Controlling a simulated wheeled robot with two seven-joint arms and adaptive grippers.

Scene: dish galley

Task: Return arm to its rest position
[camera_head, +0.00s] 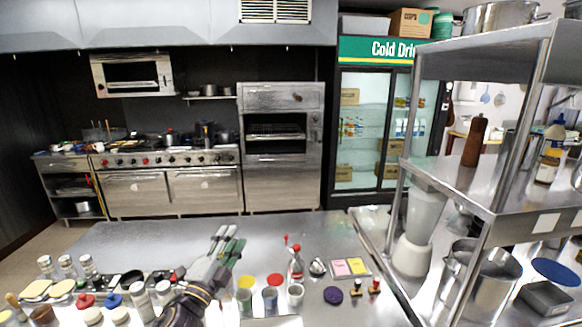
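My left gripper (227,238) is in the head view, reaching up from the bottom over the metal counter (140,238). Its fingers point away from me, with a gap between them and nothing visible held in it. My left arm's dark wrist covers part of the counter's near edge. Several small cups stand just right of the gripper, among them a yellow-topped one (245,296). My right gripper is not in view.
Shakers (87,265) and lidded jars crowd the counter at left. A red-topped bottle (296,264) stands right of the gripper. The counter's far middle is clear.

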